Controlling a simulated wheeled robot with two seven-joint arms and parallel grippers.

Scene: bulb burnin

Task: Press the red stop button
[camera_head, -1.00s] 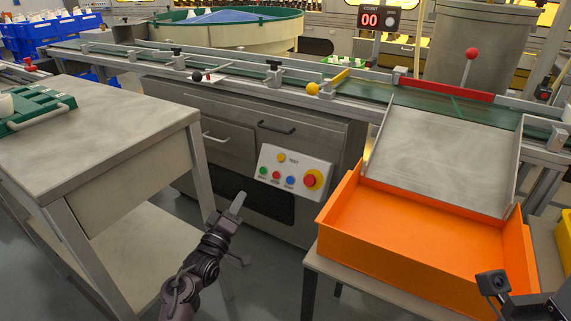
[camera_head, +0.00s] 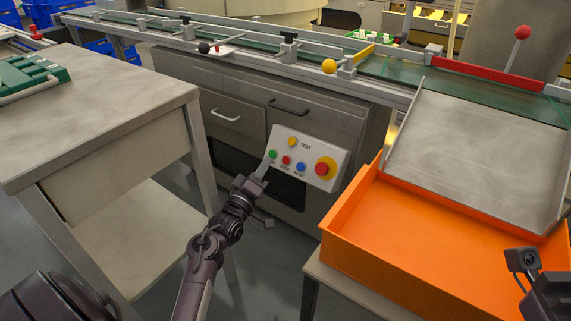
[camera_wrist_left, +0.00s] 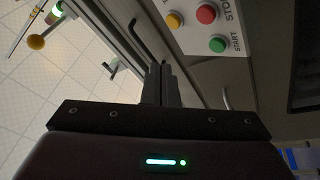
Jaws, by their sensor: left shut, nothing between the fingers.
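The small red stop button (camera_head: 286,160) sits on the white control panel (camera_head: 335,156), between the green start button (camera_head: 272,154) and a blue button (camera_head: 301,167). In the left wrist view the red button (camera_wrist_left: 206,13), labelled STOP, is at the top right, beside the green START button (camera_wrist_left: 217,44). My left gripper (camera_head: 264,168) is shut and empty, its tip just left of and below the green button in the head view. In the wrist view its fingers (camera_wrist_left: 160,75) look apart from the panel. My right gripper's fingers are out of view.
A larger red button (camera_head: 321,169) on a yellow base and a yellow button (camera_head: 292,142) share the panel. An orange bin (camera_head: 400,235) stands to the right, a grey table (camera_head: 100,110) to the left. Cabinet handles (camera_head: 288,107) are above the panel.

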